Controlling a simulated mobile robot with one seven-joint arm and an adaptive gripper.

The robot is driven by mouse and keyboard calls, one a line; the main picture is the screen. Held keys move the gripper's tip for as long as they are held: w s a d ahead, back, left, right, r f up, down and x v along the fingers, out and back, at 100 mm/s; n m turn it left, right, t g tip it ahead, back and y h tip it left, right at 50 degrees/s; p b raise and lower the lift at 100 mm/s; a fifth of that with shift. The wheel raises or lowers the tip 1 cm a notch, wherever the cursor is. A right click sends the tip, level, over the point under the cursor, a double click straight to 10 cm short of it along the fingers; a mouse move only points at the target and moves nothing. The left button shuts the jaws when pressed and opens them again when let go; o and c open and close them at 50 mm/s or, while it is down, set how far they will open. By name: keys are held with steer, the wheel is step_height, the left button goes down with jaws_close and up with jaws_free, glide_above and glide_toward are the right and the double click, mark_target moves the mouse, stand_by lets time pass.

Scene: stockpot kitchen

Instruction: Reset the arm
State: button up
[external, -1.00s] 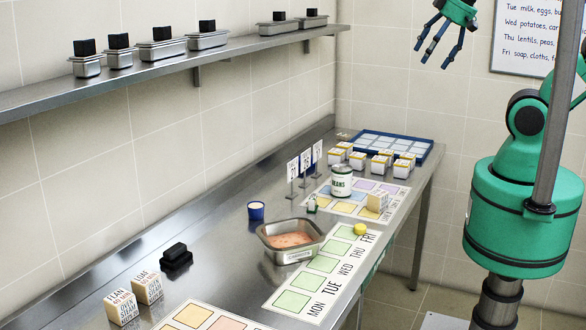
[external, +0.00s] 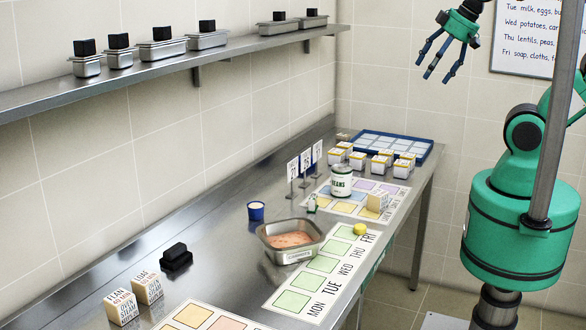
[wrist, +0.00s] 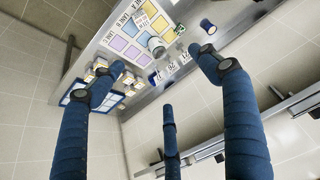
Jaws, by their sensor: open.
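My gripper (external: 440,62) is up in the air in the external view, above the floor to the right of the steel counter's far end. Its blue fingers are spread, with nothing between them. In the wrist view, the open fingers (wrist: 165,85) reach over a view of the counter and wall from above. The counter and everything on it stand well apart from my gripper.
A wall shelf (external: 130,76) with several lidded pans runs above. A whiteboard (external: 530,35) hangs behind my arm.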

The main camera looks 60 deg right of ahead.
step_height(320, 180, down, 6)
steer(key=b, duration=0.4)
steer(key=shift+r+b, duration=0.15)
steer(key=shift+b, duration=0.15)
